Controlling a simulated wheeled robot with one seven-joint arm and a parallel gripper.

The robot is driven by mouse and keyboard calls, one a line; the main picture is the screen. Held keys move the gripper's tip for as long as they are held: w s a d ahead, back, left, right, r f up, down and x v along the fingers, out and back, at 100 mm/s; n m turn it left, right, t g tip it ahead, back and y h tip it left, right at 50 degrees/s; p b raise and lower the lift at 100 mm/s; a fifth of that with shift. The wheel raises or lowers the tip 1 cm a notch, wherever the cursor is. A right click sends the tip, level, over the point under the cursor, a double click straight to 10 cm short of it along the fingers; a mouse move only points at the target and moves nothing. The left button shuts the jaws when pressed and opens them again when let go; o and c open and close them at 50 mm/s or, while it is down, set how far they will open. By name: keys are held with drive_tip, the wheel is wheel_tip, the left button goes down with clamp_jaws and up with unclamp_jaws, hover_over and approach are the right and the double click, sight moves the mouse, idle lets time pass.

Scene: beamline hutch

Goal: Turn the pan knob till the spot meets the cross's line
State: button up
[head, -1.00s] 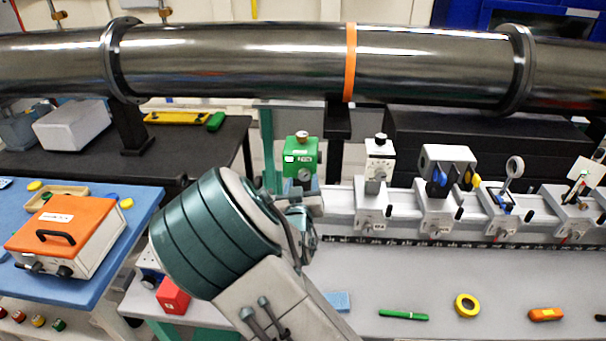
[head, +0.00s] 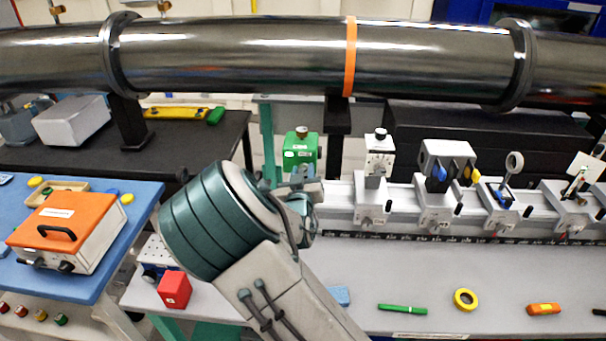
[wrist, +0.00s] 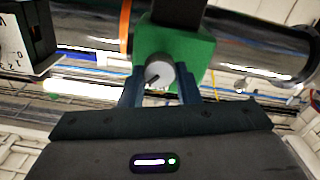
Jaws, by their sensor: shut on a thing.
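The green unit (head: 300,150) stands at the left end of the rail, with a brass knob (head: 302,132) on top. In the wrist view its green body (wrist: 190,48) carries a round grey knob (wrist: 158,75) with a dark pointer mark. My gripper (wrist: 160,84) is shut on this grey knob, one blue finger on each side. In the head view my gripper (head: 303,181) is at the front of the green unit and hides that knob. A white card (head: 584,166) stands at the rail's right end. I cannot make out a spot or a cross on it.
Several mounts stand along the rail (head: 338,205) right of the green unit, the nearest a white dial block (head: 379,157). A large dark pipe (head: 240,55) crosses above. A green pen (head: 402,309) and yellow tape ring (head: 465,299) lie on the bench front.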

drive_tip(key=shift+n+b, duration=0.45)
drive_tip(key=shift+n, duration=0.25)
drive_tip(key=o, duration=1)
drive_tip(key=shift+a, duration=0.1)
drive_tip(key=shift+c, duration=0.2)
drive_tip(key=s+b, duration=0.2)
drive_tip(key=s, duration=1.2)
drive_tip(key=shift+a+b, duration=0.25)
drive_tip(key=shift+b, duration=0.05)
drive_tip(key=shift+w, duration=0.1)
